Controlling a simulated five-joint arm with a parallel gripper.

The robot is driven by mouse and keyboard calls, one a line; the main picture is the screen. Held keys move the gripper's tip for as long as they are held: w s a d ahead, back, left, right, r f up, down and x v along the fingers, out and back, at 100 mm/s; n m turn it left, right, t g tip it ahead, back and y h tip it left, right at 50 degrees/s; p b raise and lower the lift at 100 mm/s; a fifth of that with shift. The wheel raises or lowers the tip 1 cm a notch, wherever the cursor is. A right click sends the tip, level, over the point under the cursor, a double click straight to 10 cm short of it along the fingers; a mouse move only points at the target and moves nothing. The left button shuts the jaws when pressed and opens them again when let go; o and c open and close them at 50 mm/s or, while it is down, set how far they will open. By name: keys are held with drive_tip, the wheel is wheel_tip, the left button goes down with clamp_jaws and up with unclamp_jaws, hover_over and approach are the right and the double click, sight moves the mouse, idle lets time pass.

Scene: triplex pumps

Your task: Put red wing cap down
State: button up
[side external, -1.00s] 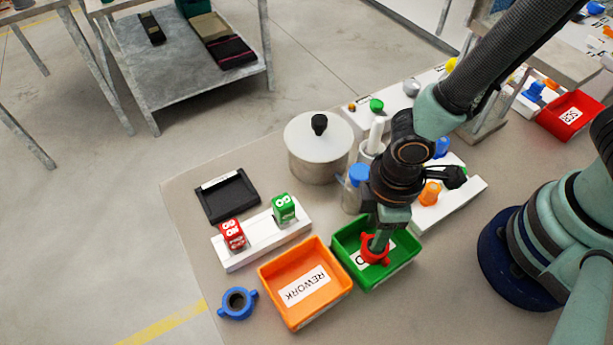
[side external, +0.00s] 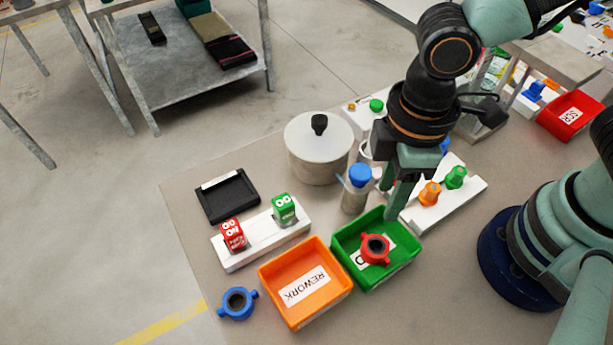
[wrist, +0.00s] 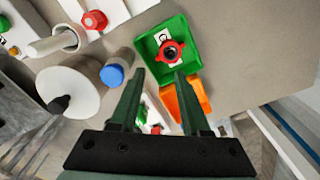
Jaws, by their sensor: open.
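The red wing cap (side external: 375,249) lies in the green bin (side external: 408,262), on the white label at its bottom. It also shows in the wrist view (wrist: 171,52), inside the green bin (wrist: 191,30), with its dark round opening facing up. My gripper (side external: 394,215) is open and empty. It is above the back edge of the green bin, apart from the cap. In the wrist view its two fingers (wrist: 157,80) are spread, with the cap beyond their tips.
The orange REWORK bin (side external: 277,276) stands left of the green bin. A blue wing cap (side external: 238,303) lies on the table at front left. A blue-topped bottle (side external: 355,195) and a lidded pot (side external: 318,155) stand behind. A white rack (side external: 462,201) holds orange and green pieces.

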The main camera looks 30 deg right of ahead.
drive_tip(key=w+d+r+m+t, duration=0.2)
drive_tip(key=w+d+r+m, duration=0.3)
drive_tip(key=d, duration=0.5)
drive_tip(key=w+d+r+m+t, duration=0.3)
drive_tip(key=w+d+r+m, duration=0.2)
drive_tip(key=d, duration=0.5)
wheel_tip(320, 180, up, 2)
drive_tip(key=shift+w+d+r+m+t, duration=0.15)
drive_tip(key=shift+w+d+m+t, duration=0.2)
drive_tip(key=shift+m, duration=0.55)
